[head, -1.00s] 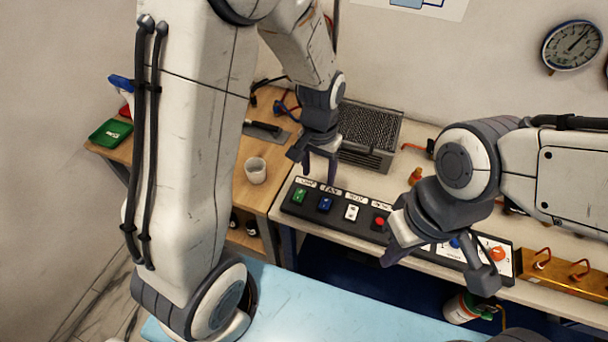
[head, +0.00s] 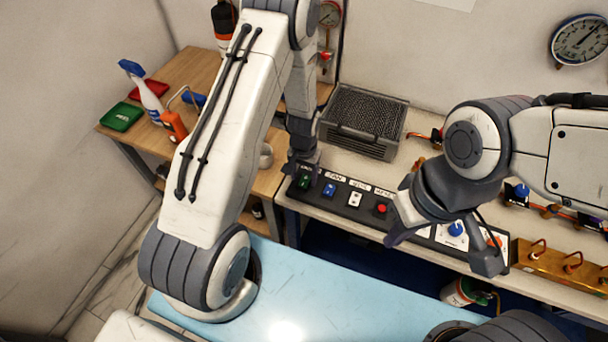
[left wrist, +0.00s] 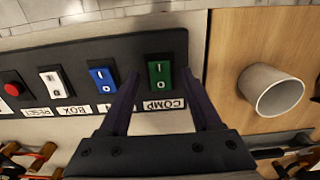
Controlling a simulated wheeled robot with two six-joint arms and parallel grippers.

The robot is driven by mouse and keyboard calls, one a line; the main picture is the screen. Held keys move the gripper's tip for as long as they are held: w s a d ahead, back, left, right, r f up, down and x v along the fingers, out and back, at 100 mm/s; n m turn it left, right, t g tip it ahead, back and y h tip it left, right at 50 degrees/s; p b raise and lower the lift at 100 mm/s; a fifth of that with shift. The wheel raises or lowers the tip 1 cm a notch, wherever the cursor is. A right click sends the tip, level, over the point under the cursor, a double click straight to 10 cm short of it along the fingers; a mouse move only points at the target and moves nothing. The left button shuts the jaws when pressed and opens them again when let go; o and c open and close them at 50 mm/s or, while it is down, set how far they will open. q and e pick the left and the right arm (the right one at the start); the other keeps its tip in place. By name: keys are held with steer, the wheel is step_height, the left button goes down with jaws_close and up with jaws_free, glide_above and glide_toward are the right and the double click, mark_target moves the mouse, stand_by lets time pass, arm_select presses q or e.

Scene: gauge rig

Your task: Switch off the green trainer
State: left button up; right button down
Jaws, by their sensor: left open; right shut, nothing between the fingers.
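A green rocker switch (head: 304,182) sits at the left end of a black switch panel (head: 338,205). In the left wrist view the green switch (left wrist: 159,76) carries I and O marks above a COMP label; I cannot tell which side is pressed. No other thing marked as a trainer shows. My left gripper (head: 306,166) is over that end of the panel. In the left wrist view its open fingers (left wrist: 165,80) point at the green switch, one on each side; contact is unclear.
A blue rocker (head: 329,190), a white rocker (head: 354,199) and a red button (head: 381,208) share the panel. A grey mesh-topped box (head: 364,120) stands behind it. A white cup (left wrist: 271,90) is beside the panel. A brass block (head: 560,264) is at right.

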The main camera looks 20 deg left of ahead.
arm_select(q)
steer(key=shift+f, duration=0.4)
jaws_close()
steer(key=shift+w+g, duration=0.3)
steer(key=shift+g, duration=0.5)
steer(key=shift+w+g+b, duration=0.1)
steer(key=shift+g+b, duration=0.4)
steer(key=shift+g, duration=0.2)
jaws_free()
steer(key=shift+r, duration=0.1)
